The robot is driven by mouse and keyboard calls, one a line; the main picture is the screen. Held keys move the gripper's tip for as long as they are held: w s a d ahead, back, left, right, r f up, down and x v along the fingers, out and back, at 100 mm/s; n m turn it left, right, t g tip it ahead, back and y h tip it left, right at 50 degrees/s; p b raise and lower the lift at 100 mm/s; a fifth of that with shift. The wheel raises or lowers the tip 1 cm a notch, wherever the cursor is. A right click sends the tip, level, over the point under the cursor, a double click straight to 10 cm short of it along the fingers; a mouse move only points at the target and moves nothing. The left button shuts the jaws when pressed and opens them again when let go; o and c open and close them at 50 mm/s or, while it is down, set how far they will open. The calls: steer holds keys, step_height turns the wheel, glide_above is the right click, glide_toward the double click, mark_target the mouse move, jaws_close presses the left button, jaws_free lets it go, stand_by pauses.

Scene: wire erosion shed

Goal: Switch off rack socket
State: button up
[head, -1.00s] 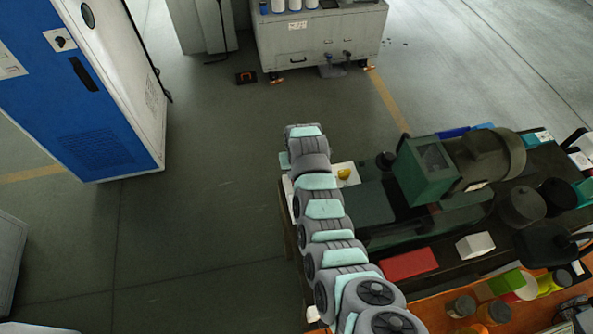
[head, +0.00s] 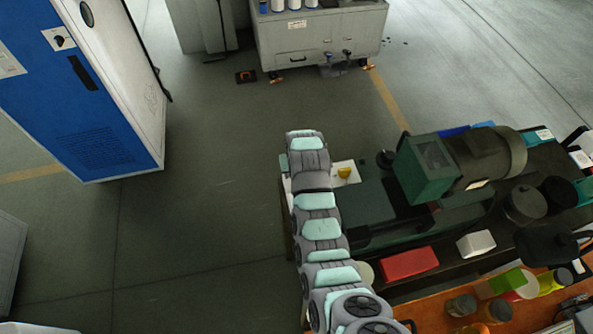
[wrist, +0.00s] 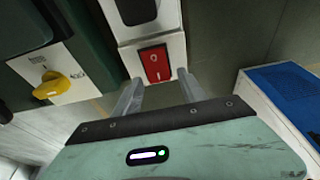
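A red rocker switch (wrist: 155,63) sits in a white panel (wrist: 176,60) at the top middle of the wrist view, with a dark socket-like part (wrist: 136,8) above it. My gripper (wrist: 159,77) is open, its two pale fingers apart with nothing between them. The fingertips frame the lower part of the red switch from either side; whether they touch the panel I cannot tell. In the head view my arm's end (head: 307,150) hides the switch and the fingers.
A yellow knob (wrist: 60,87) on a white plate is left of the switch; it also shows in the head view (head: 344,173). The green machine (head: 425,165) and a cluttered bench are at right. A blue cabinet (head: 90,100) stands left; floor between is clear.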

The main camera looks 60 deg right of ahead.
steer(key=shift+o, duration=0.2)
steer(key=v, duration=1)
steer(key=shift+r, duration=0.35)
steer(key=shift+s, duration=0.1)
